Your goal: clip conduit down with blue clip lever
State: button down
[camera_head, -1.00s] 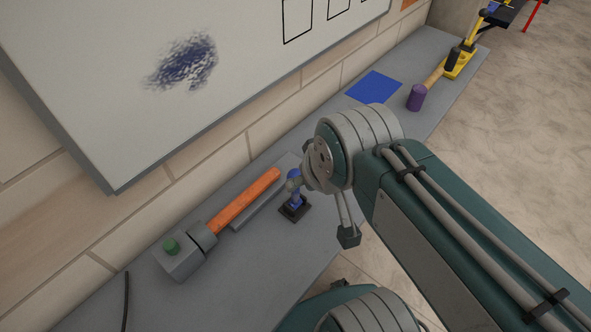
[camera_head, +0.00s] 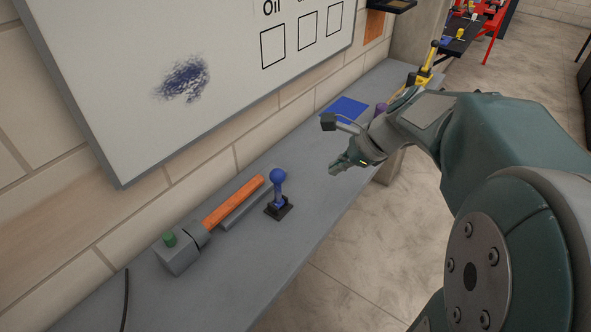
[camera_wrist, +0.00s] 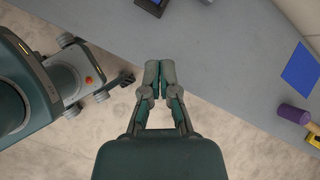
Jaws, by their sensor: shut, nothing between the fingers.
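The blue clip lever (camera_head: 278,188) stands roughly upright on a small black base (camera_head: 279,208) on the grey bench, with a round ball on top. The orange conduit (camera_head: 233,202) lies to its left, running back from a grey block; its far end is near the lever, but I cannot tell whether they touch. My gripper (camera_head: 337,169) is shut and empty, above the bench edge to the right of the lever and apart from it. In the wrist view its fingertips (camera_wrist: 160,65) are together, and part of the black base (camera_wrist: 152,6) shows at the top edge.
The grey block (camera_head: 180,256) has a green button (camera_head: 169,239). A grey strip (camera_head: 243,203) lies beside the conduit. A blue square (camera_head: 344,110) and a purple mallet head (camera_wrist: 294,114) are farther along the bench. A whiteboard (camera_head: 130,100) hangs on the wall behind.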

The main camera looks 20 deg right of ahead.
jog(key=d+m, duration=0.1)
send_near(278, 190)
jog(key=w+f, duration=0.2)
jog(key=f, duration=0.2)
jog(key=shift+w+a+f, duration=0.2)
jog(key=shift+w+a, duration=0.15)
jog(key=shift+w, duration=0.05)
jog(key=shift+w+a+r+g+h, duration=0.2)
jog(key=shift+w+a+g+h, duration=0.15)
jog(key=shift+w, duration=0.25)
dwell(0.4)
jog(key=w+a+g+h, duration=0.4)
jog(key=w+g, duration=0.1)
jog(key=w, duration=0.1)
jog(key=shift+f+m, duration=0.3)
jog(key=shift+f, duration=0.1)
jog(key=shift+a, duration=0.15)
dwell(0.6)
